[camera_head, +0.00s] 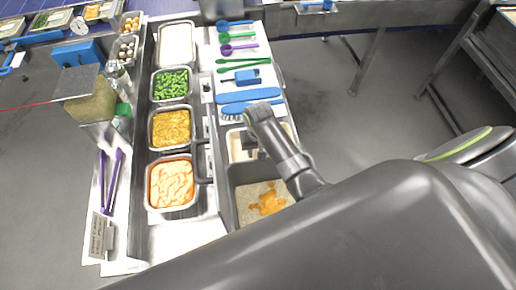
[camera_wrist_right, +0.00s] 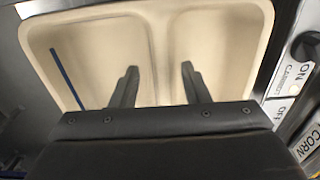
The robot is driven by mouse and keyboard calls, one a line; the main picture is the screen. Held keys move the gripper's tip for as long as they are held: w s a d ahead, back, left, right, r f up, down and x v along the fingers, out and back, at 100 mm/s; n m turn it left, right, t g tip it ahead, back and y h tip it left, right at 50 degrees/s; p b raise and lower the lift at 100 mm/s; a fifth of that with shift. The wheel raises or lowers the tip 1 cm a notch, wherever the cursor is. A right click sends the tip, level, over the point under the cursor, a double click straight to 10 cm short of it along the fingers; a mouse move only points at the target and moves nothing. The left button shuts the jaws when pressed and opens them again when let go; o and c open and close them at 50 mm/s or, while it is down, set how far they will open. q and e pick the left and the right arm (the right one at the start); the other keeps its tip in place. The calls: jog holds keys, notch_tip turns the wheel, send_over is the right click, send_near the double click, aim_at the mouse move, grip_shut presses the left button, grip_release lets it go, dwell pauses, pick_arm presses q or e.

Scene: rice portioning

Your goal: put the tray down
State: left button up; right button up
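The cream tray (camera_wrist_right: 272,45) has two compartments and shows empty in the right wrist view. A thin blue strip shows in its left compartment. In the head view the tray (camera_head: 234,148) is on the counter, partly hidden behind my right arm. My right gripper (camera_wrist_right: 158,72) has its two fingers apart over the tray's near side, with nothing visible between them. I cannot tell if the fingers touch the tray. In the head view my right gripper (camera_head: 246,145) is small and mostly covered by its arm. My left gripper is not in view.
Steel pans of white food (camera_head: 177,45), green beans (camera_head: 171,84), corn (camera_head: 171,128) and orange food (camera_head: 172,184) line the counter's left. A grey bin (camera_head: 230,190) holds pale grains with orange bits. Blue utensils (camera_head: 248,96) lie behind the tray.

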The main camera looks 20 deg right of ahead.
jog(key=shift+w+r, duration=0.1)
jog(key=shift+w, duration=0.1)
jog(key=shift+r, duration=0.25)
notch_tip(320, 180, up, 9)
jog(key=shift+f+b, duration=0.2)
jog(key=shift+b, duration=0.9)
pick_arm(q)
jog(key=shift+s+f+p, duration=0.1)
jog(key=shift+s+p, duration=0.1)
jog(key=shift+p, duration=0.75)
pick_arm(e)
jog(key=shift+s+r, duration=0.15)
jog(key=shift+r, duration=1.25)
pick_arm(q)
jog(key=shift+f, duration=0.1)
pick_arm(e)
jog(key=shift+f, duration=0.1)
